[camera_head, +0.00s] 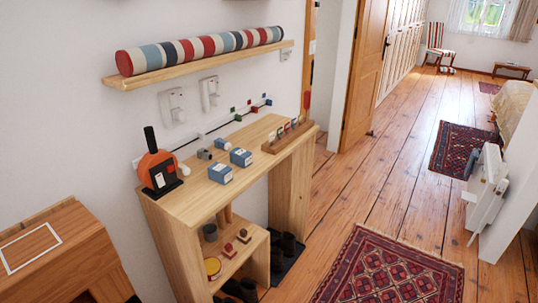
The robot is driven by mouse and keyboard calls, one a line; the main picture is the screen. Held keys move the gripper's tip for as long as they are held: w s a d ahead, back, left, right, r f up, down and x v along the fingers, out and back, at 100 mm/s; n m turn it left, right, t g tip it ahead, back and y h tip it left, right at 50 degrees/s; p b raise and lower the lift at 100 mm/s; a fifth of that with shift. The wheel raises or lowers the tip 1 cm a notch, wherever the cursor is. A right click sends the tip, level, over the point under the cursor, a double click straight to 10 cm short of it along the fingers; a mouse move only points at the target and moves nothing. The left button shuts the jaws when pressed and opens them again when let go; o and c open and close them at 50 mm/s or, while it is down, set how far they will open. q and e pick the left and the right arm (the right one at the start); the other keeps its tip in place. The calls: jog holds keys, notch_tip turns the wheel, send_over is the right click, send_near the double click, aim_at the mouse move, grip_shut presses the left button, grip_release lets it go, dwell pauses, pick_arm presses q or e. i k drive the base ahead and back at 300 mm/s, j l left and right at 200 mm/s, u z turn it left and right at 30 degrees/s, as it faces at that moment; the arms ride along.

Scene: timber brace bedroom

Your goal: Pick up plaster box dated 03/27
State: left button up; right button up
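Several small blue-and-white boxes lie on the top of a wooden console table (190,203). One box (220,174) is nearest the front, one (241,157) is to its right, and a smaller one (222,144) is farther back. They look like plaster boxes, but any printed dates are too small to read, so I cannot tell which is dated 03/27. A small grey item (204,154) lies beside them. Neither of my grippers is in view.
An orange round item with a black stand (160,172) is at the table's left end. A wooden rack (288,136) is at the right end. A shelf with a striped roll (200,48) hangs above. A patterned rug (385,270) lies on the floor at right.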

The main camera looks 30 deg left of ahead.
aim_at(222, 174)
jog(key=i+l+u, duration=0.1)
jog(key=i+u, duration=0.2)
jog(key=i, duration=0.15)
jog(key=i+l+u, duration=0.15)
jog(key=i+u, duration=0.15)
jog(key=i, duration=0.2)
jog(key=i+l+u, duration=0.25)
jog(key=i+l, duration=0.05)
jog(key=i, duration=0.1)
